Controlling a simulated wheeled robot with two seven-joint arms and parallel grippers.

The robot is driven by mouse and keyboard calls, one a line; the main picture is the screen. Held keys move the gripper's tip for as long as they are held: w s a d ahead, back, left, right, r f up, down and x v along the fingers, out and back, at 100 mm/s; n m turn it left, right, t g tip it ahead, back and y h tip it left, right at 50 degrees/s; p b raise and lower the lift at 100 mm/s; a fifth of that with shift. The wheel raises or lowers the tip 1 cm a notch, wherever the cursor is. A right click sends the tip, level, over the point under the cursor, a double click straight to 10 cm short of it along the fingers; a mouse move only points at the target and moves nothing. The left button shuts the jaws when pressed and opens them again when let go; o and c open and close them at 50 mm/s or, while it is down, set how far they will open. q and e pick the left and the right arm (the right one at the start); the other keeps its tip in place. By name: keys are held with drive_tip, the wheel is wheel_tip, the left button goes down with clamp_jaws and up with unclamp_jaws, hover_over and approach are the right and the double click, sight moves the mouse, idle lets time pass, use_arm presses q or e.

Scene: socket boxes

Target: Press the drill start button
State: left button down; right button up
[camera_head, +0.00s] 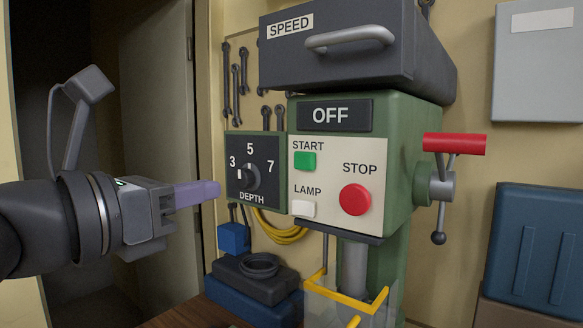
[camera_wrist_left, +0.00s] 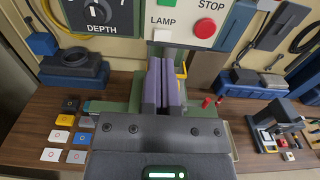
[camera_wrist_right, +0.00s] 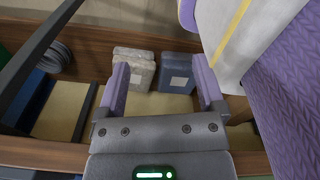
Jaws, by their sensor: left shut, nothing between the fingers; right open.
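The drill's green START button (camera_head: 305,160) is on the white panel in the head view, above the white LAMP button (camera_head: 303,208) and left of the red STOP button (camera_head: 355,199). The sign above reads OFF (camera_head: 330,115). My left gripper (camera_head: 214,188) is shut and empty, its purple fingers pointing right, in front of the DEPTH dial (camera_head: 250,177) and left of the START button. In the left wrist view, the shut fingers (camera_wrist_left: 166,65) point toward the panel, below the LAMP button (camera_wrist_left: 163,35). My right gripper (camera_wrist_right: 165,85) is open and shows only in the right wrist view.
The red-handled lever (camera_head: 454,144) sticks out at the drill's right. A yellow-edged clear guard (camera_head: 345,298) hangs below the panel. Small cards (camera_wrist_left: 62,136) and other items lie on the wooden bench in the left wrist view. Two boxes (camera_wrist_right: 134,70) lie beyond my right gripper.

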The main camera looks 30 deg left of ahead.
use_arm(q)
drive_tip(key=p, duration=0.4)
approach(295, 169)
drive_tip(key=w+p, duration=0.2)
drive_tip(key=w, duration=0.1)
drive_tip(key=w+p, duration=0.2)
drive_tip(key=w, duration=0.1)
drive_tip(key=shift+d+r, duration=0.1)
drive_tip(key=shift+d, duration=0.1)
drive_tip(key=shift+w+p, duration=0.3)
drive_tip(key=shift+w, duration=0.05)
drive_tip(key=shift+w+d, duration=0.1)
drive_tip(key=shift+w, duration=0.25)
